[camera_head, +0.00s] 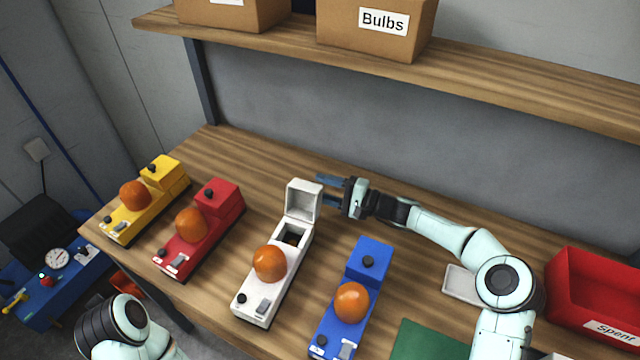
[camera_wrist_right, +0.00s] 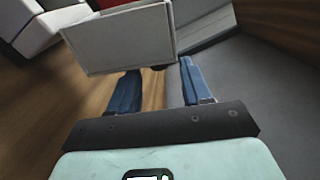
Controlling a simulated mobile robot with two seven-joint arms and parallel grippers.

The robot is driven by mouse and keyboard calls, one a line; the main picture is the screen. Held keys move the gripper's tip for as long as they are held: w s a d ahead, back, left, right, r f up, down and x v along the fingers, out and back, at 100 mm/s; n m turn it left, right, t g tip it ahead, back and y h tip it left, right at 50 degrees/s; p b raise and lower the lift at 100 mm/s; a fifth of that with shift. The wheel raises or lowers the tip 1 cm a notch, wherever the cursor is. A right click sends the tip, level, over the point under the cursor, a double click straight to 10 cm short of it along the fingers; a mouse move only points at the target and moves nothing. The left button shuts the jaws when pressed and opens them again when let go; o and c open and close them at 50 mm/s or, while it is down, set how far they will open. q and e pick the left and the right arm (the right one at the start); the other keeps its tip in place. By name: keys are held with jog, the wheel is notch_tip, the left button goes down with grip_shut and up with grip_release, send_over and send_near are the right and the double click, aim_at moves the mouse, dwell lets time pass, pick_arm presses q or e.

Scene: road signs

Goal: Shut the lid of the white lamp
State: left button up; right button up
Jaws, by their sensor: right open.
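The white lamp (camera_head: 262,290) stands on the wooden bench between the red and blue lamps, with an orange dome on its front part. Its lid (camera_head: 304,198) stands open and upright at the back, above an open compartment (camera_head: 291,237) with a dark inside. My right gripper (camera_head: 324,189) is open and empty just right of and behind the raised lid. In the right wrist view the lid (camera_wrist_right: 122,40) appears as a white panel ahead of the open blue fingers (camera_wrist_right: 157,85); I cannot tell whether they touch it. My left arm shows at the bottom left, but its gripper is out of view.
A blue lamp (camera_head: 368,262), a red lamp (camera_head: 218,205) and a yellow lamp (camera_head: 160,176), all with shut lids, flank the white one. A red bin (camera_head: 590,285), a grey tray (camera_head: 460,284) and a green mat (camera_head: 428,342) lie right. A shelf (camera_head: 480,66) overhangs the back.

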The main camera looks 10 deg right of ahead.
jog(key=shift+x, duration=0.75)
